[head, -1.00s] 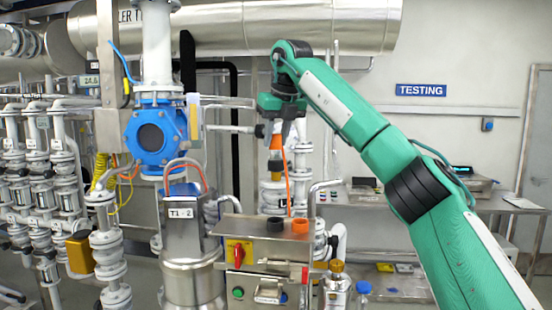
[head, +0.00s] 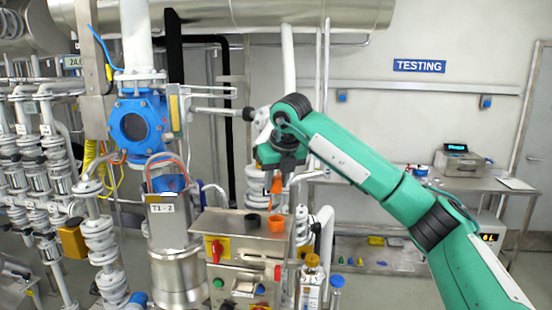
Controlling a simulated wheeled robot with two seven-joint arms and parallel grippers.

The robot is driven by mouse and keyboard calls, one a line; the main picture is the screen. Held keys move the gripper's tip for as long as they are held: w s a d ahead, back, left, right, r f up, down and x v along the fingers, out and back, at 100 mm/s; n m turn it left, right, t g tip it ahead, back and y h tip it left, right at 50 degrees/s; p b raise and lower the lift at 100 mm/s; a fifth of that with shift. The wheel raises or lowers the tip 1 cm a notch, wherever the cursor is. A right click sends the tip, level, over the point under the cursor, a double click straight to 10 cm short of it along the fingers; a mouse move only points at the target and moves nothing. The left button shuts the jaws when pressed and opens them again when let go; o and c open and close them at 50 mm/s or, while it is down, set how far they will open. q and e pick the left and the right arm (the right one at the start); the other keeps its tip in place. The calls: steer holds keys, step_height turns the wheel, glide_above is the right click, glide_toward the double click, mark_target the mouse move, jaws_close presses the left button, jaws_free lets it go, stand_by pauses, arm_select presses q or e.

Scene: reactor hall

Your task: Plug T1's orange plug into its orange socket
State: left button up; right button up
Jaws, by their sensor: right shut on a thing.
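My right gripper (head: 279,170) is shut on the orange plug (head: 277,186), which hangs nose down under the jaws. The plug is a short way above the orange socket (head: 276,223) and nearly in line with it in the picture, with a visible gap between them. The orange socket is a round raised ring on top of the metal control box (head: 235,223). A black socket (head: 252,221) sits just left of it. A thin orange cable shows below the plug, and its far end is hard to make out. My left gripper is not in view.
A metal vessel labelled T1-2 (head: 174,238) stands left of the box, under a blue valve (head: 135,127). A bottle with an orange cap (head: 311,285) stands right of the box. A steel bench (head: 400,180) is behind my right arm.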

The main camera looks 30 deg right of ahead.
mark_target(279, 194)
steer(key=shift+f+b, duration=0.45)
steer(key=shift+f, duration=0.4)
step_height(279, 194, down, 2)
steer(key=shift+s+f+b, duration=0.1)
steer(key=shift+b, duration=0.5)
steer(key=shift+f+b, duration=0.5)
steer(key=shift+f, duration=0.2)
steer(key=shift+f+b, duration=0.2)
steer(key=shift+b, duration=0.15)
steer(key=shift+f+b, duration=0.8)
steer(key=shift+f, duration=0.2)
stand_by(1.1)
steer(key=o, duration=1)
steer(key=shift+o, duration=0.2)
